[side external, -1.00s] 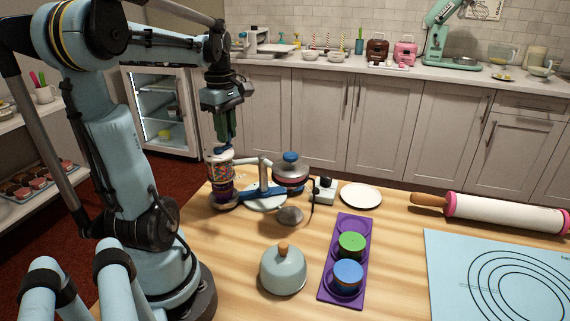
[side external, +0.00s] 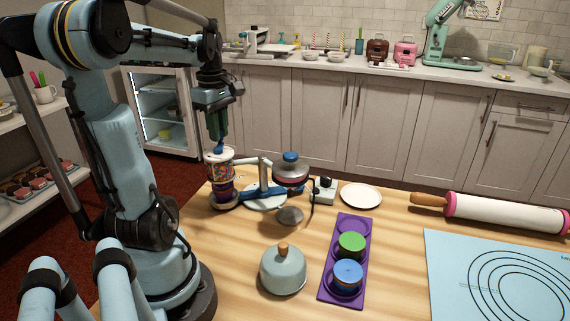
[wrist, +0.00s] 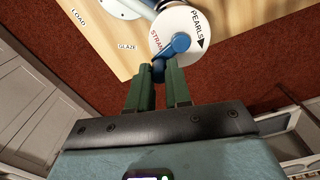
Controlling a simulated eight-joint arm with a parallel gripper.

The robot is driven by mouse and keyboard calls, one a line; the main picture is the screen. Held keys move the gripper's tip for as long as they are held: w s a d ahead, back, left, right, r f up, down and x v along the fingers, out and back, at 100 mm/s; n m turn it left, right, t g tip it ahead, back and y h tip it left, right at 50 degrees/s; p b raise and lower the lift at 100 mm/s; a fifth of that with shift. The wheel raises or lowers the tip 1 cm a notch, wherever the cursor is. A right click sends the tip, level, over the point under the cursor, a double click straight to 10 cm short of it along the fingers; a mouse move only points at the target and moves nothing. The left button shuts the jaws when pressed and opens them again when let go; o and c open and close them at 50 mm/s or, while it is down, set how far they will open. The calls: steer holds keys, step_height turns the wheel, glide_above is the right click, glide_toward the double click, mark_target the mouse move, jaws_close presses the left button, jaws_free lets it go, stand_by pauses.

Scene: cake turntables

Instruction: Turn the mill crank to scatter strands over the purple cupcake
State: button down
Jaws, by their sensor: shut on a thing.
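The sprinkle mill (side external: 219,164) is a clear cylinder of multicoloured bits at the left end of the turntable device. In the wrist view its white top (wrist: 196,27) reads "STRAN…" and "PEARLS", with an arrow mark beside "PEARLS". A blue crank (wrist: 178,45) crosses that top, its knob end between my fingertips. My gripper (wrist: 158,76) is shut on the crank. From the side, my gripper (side external: 218,143) is just above the mill. A purple cupcake (side external: 225,188) appears to sit directly under the mill; its top is hidden.
A red-grey unit with a blue knob (side external: 291,170) stands on the device's right side. A purple tray (side external: 327,284) holds green and blue cupcakes. A grey domed lid (side external: 283,273), white plate (side external: 361,195) and rolling pin (side external: 500,211) lie around the wooden table.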

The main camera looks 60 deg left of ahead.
mark_target(207, 151)
steer(key=shift+s+d, duration=0.1)
steer(key=shift+s, duration=0.1)
steer(key=shift+s, duration=0.6)
steer(key=shift+s, duration=0.5)
steer(key=shift+s+d, duration=0.1)
steer(key=shift+s, duration=0.05)
steer(key=shift+s+d, duration=0.3)
steer(key=shift+s, duration=0.05)
steer(key=c, duration=1)
jaws_free()
steer(key=shift+a, duration=0.1)
steer(key=shift+c, duration=0.2)
